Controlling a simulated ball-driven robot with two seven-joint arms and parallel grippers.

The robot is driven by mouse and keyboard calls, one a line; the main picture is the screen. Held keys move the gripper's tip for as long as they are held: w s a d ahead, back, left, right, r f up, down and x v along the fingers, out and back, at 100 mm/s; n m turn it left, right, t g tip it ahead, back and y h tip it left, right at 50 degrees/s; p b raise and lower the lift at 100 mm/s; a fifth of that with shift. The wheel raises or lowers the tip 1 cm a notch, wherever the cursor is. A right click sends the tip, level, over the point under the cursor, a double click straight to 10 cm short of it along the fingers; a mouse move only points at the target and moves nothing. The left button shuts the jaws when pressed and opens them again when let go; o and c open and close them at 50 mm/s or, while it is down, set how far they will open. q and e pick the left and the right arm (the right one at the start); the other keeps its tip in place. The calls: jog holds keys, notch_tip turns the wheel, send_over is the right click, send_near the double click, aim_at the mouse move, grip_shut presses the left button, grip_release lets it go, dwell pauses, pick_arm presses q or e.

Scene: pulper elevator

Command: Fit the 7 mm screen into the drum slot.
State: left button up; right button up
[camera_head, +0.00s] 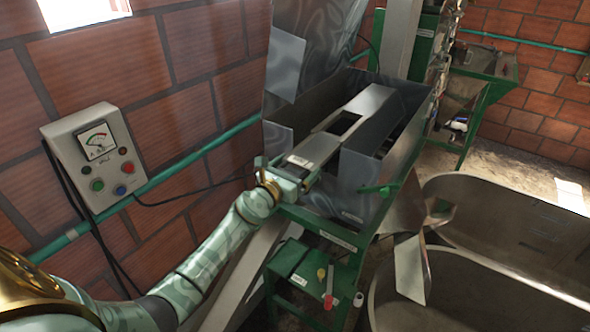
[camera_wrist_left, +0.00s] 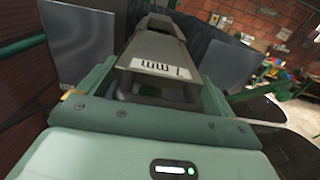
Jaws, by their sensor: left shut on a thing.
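My left gripper (camera_head: 308,172) reaches in from the left and is shut on the near end of a grey screen (camera_head: 318,148). In the left wrist view the screen (camera_wrist_left: 158,50) runs straight away from the jaws, with a white label ending in "mm"; its number is hard to read. The screen lies over the open top of a grey metal housing (camera_head: 365,177), with dark gaps beside it. The drum slot cannot be clearly made out, and I cannot tell whether the screen's far end is inside it. My right gripper is not in view.
A control box (camera_head: 92,155) with a dial hangs on the brick wall at left. A green shelf (camera_head: 306,268) below the housing holds small items. Large metal tanks (camera_head: 470,265) stand at right. Upright grey plates (camera_head: 286,62) border the housing.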

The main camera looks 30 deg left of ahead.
aim_at(321, 143)
pick_arm(q)
jog(key=shift+w+d+r+b, duration=0.15)
jog(key=shift+w+b, duration=0.55)
jog(key=shift+w, duration=1.3)
jog(key=shift+w+d+b, duration=0.1)
jog(key=shift+w+b, duration=0.65)
jog(key=shift+w, duration=0.65)
jog(key=shift+w+d+b, duration=0.1)
jog(key=shift+w+b, duration=0.9)
jog(key=shift+w, duration=0.45)
jog(key=shift+w+d+b, duration=0.1)
jog(key=shift+w+b, duration=1.25)
jog(key=shift+w, duration=0.15)
jog(key=o, duration=1.3)
jog(key=shift+o, duration=0.2)
